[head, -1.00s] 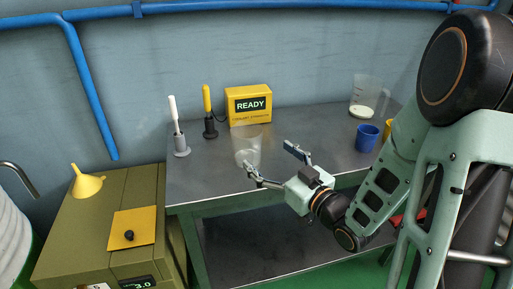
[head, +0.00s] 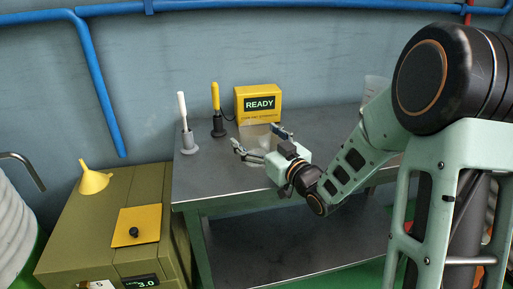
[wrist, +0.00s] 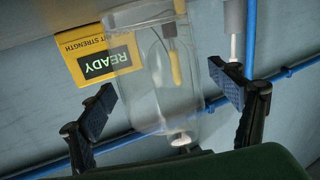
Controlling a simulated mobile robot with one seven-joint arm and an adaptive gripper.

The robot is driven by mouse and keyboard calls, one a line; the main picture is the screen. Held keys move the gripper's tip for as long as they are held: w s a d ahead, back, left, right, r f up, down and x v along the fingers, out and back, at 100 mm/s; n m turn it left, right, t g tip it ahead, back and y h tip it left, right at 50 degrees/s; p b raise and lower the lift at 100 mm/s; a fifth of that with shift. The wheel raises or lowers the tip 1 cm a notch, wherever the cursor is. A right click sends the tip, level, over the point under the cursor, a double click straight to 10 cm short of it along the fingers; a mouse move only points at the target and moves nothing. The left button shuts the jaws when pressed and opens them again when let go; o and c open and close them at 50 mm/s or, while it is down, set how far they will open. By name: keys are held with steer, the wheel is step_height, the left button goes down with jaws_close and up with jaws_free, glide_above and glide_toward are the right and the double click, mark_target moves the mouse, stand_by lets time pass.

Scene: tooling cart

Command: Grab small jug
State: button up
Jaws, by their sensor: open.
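The small jug is a clear, see-through vessel (wrist: 150,75), seen large between the two finger pads in the wrist view. In the head view it shows faintly (head: 258,134) on the metal table, largely hidden by my gripper. My gripper (head: 257,140) is open, with a finger on each side of the jug; it also shows in the wrist view (wrist: 163,98). A gap shows between the jug and the right pad; whether the left pad touches it, I cannot tell.
Behind the jug stand a yellow READY box (head: 259,102), a yellow-handled tool (head: 216,103) and a white-handled tool (head: 184,115) on the metal table (head: 215,180). Another clear container (head: 376,86) is partly hidden by my arm. A yellow funnel (head: 93,181) sits on the olive cabinet (head: 65,225).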

steer(key=c, duration=1.4)
steer(key=shift+c, duration=0.2)
steer(key=shift+r, duration=0.25)
